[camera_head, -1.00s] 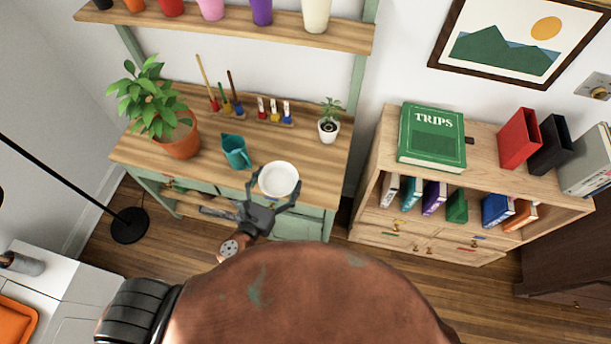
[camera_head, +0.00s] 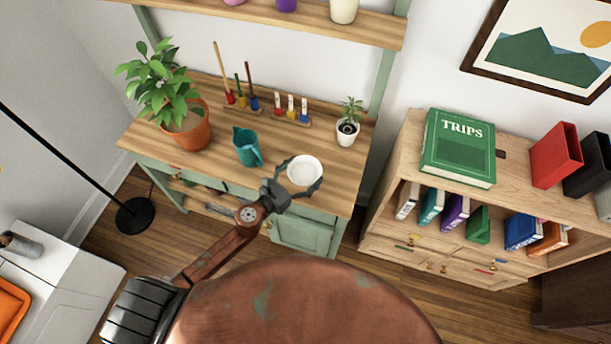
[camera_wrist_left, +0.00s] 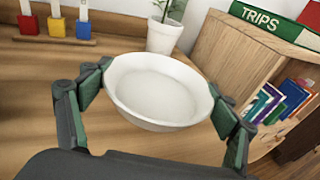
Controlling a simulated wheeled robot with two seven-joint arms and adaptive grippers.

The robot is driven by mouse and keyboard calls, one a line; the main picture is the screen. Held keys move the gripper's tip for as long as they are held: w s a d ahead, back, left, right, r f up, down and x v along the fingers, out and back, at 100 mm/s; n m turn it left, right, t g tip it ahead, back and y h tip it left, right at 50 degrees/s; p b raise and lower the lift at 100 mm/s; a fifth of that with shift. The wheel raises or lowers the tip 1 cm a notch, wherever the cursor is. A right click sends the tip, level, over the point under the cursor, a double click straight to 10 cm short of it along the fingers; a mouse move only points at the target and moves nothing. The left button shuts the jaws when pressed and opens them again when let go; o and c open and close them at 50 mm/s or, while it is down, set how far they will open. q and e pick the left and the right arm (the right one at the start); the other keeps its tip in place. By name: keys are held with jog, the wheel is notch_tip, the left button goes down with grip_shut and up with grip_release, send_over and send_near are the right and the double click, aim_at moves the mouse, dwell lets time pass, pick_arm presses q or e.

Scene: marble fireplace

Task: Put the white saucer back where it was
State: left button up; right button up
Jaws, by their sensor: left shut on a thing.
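The white saucer (camera_head: 304,171) is a round, shallow white dish. My left gripper (camera_head: 299,184) is shut on the saucer, its two fingers on opposite sides of the rim. The saucer is over the front right part of the wooden desk (camera_head: 325,200); I cannot tell whether it touches the top. In the left wrist view the saucer (camera_wrist_left: 158,90) is nearly level between the green-padded fingers (camera_wrist_left: 160,105), its inside empty. My right gripper is not in view.
A teal pitcher (camera_head: 247,147) stands left of the saucer. A small potted plant (camera_head: 347,130) and a rack with coloured blocks (camera_head: 290,112) stand behind it. A large potted plant (camera_head: 180,115) is at the left. A bookshelf (camera_head: 400,150) stands at the right.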

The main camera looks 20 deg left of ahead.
aim_at(305, 175)
pick_arm(q)
jog(key=shift+w+a+f, duration=0.1)
jog(key=shift+w+f, duration=0.45)
jog(key=shift+f, duration=0.05)
jog(key=f+b, duration=0.2)
jog(key=f, duration=0.1)
jog(key=shift+w+a+f, duration=0.1)
jog(key=shift+w+f, duration=0.15)
jog(key=shift+w, duration=0.1)
jog(key=shift+f+b, duration=0.25)
jog(key=shift+b, duration=0.15)
jog(key=shift+r, duration=0.1)
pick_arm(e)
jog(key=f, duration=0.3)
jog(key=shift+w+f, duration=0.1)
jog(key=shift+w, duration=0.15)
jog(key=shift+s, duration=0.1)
pick_arm(q)
jog(key=shift+f, duration=0.2)
jog(key=o, duration=1.2)
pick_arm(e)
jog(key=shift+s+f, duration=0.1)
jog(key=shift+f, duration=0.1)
pick_arm(q)
jog(key=shift+o, duration=0.2)
